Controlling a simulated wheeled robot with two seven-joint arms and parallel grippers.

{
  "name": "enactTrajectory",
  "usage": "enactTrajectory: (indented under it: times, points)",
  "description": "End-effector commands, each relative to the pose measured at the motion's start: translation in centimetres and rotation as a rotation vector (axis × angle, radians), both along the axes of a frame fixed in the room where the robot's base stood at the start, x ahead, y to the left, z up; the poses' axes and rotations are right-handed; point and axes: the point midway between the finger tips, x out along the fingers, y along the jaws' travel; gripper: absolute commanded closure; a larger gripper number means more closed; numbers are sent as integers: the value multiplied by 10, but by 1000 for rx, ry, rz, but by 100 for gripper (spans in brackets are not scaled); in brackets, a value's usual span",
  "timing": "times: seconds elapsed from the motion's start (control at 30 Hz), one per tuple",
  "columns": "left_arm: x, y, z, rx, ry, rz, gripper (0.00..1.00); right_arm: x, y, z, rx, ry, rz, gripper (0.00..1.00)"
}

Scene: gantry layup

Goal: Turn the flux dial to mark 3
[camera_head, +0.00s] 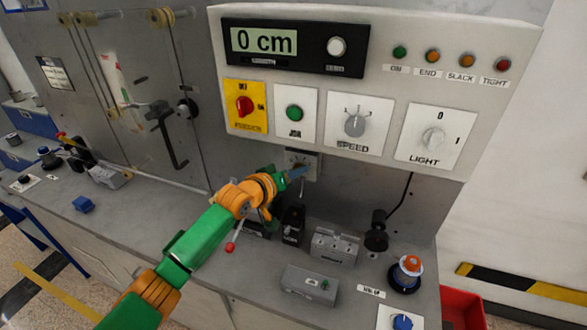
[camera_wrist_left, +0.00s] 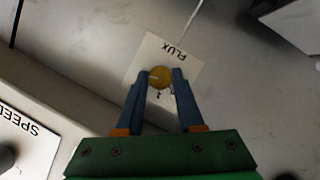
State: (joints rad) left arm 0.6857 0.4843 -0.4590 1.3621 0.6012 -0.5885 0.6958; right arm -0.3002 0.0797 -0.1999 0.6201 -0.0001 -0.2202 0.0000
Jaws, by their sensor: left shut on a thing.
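The flux dial (camera_wrist_left: 160,77) is a round yellow knob on a white plate lettered FLUX (camera_wrist_left: 152,48) in the left wrist view. My left gripper (camera_wrist_left: 161,84) has its two blue fingers shut on the dial, one on each side. In the head view my left gripper (camera_head: 298,173) reaches up to the small flux plate (camera_head: 311,160) below the control panel. The dial is mostly hidden there. The plate's marks are too small or covered, so I cannot tell the dial's setting. My right gripper is not in view.
The control panel (camera_head: 375,90) overhangs just above, with a speed knob (camera_head: 354,124), a light knob (camera_head: 433,138) and a display (camera_head: 265,41) reading 0 cm. Grey blocks (camera_head: 333,247) and a dark stand (camera_head: 376,235) are on the bench below. A door handle (camera_head: 170,140) is at left.

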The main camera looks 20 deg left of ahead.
Motion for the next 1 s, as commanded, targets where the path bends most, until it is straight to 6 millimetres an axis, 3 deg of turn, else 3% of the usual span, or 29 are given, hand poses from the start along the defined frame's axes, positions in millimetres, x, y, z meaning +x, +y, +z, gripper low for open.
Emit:
enactTrajectory:
  times: [0.43, 0.47, 0.57, 0.87, 1.0]
  points:
    - [1, 1, 3, 10, -9, 0, 100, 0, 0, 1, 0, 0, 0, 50]
    - [1, 1, 3, 10, -9, 1, 61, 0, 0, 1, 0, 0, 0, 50]
    - [1, 0, 3, 10, -7, 1, 34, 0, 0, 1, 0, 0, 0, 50]
    - [0, 0, 1, 9, -4, 0, 33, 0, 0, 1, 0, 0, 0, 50]
    - [-11, 3, 4, 10, -4, -1, 33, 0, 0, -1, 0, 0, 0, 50]
